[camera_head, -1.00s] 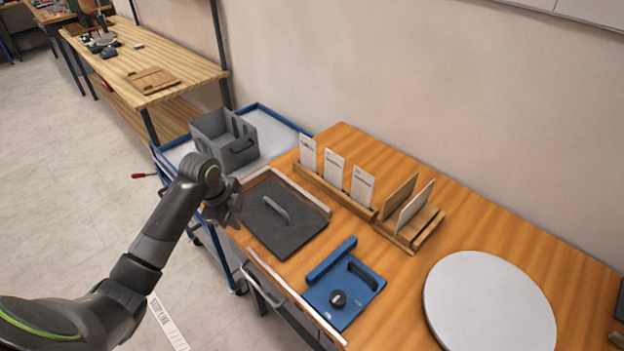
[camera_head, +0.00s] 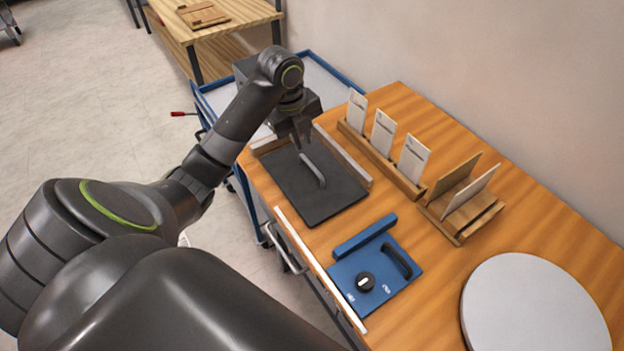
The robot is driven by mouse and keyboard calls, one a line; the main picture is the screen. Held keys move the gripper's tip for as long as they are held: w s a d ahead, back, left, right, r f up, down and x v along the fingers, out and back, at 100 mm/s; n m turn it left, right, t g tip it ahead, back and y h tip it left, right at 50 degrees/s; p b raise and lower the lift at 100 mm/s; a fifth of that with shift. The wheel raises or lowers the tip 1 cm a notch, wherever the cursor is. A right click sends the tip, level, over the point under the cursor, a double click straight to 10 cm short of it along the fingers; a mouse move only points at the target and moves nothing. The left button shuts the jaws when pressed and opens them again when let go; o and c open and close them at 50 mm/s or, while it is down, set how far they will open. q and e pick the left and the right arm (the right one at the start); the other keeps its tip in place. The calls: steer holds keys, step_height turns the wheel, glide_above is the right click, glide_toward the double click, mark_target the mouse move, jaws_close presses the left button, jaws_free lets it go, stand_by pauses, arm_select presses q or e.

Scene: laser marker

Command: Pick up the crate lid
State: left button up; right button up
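The crate lid (camera_head: 318,202) is a dark grey flat panel with a raised grey bar handle (camera_head: 313,170). It lies flat on the wooden table beside a wooden rail. My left gripper (camera_head: 300,142) points down over the far end of the lid, close to the top end of the handle. Whether its fingers touch the handle, and how far apart they are, I cannot make out. The grey crate (camera_head: 243,68) stands on the blue-framed cart, mostly hidden behind my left arm. My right gripper is not in view.
A blue panel (camera_head: 347,272) with a black knob and handle lies in front of the lid. A wooden rack (camera_head: 381,160) with white cards and a wooden stand (camera_head: 465,212) line the back. A round white plate (camera_head: 535,305) lies at right.

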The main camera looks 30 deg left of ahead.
mark_target(311, 165)
arm_select(q)
steer(key=f+b, duration=0.3)
steer(key=w+f+b, duration=0.1)
steer(key=f, duration=0.1)
steer(key=shift+d+f, duration=0.2)
steer(key=shift+f+b, duration=0.2)
steer(key=shift+b, duration=0.2)
steer(key=shift+d+f, duration=0.2)
steer(key=shift+f, duration=0.2)
steer(key=f, duration=0.3)
steer(key=shift+w+d+f+p, duration=0.2)
steer(key=shift+w+d+p, duration=0.1)
steer(key=shift+w+d, duration=0.1)
steer(key=shift+f, duration=0.4)
jaws_close()
steer(key=shift+w, duration=0.1)
